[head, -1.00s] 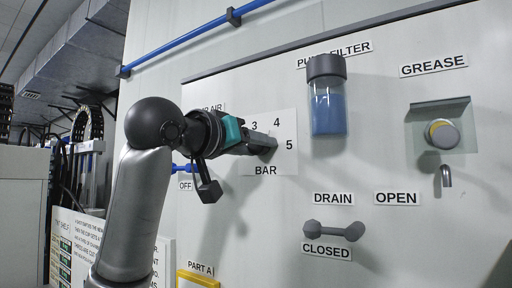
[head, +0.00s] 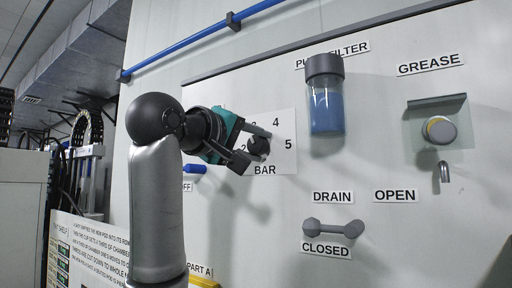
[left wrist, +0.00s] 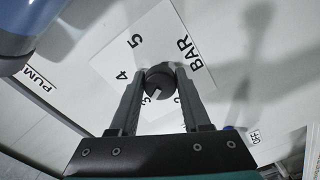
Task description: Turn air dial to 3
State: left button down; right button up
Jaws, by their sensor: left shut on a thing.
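The air dial (head: 258,148) is a dark round knob on a white scale plate (head: 286,160) marked BAR, with 4 and 5 clear in the head view. My left gripper (head: 257,146) has a finger on each side of the knob and is shut on it. In the left wrist view the knob (left wrist: 160,79) sits between the two fingertips. Its white pointer (left wrist: 155,94) points toward the partly hidden 3, near the left finger. The lower numbers are mostly covered by the fingers. My right gripper is not in view.
A blue-filled filter cup (head: 326,105) hangs right of the dial. A blue valve handle (head: 194,169) sits lower left, close to my arm. The drain handle (head: 333,228) and the grease fitting (head: 438,130) are farther right. The panel between them is clear.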

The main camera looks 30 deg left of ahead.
pick_arm(q)
jog(key=shift+n, duration=0.3)
jog(key=shift+c, duration=1.9)
grip_release()
jog(key=s+a+b, duration=0.2)
jog(key=s+b, duration=0.3)
jog(key=s, duration=1)
jog(key=shift+b, duration=0.35)
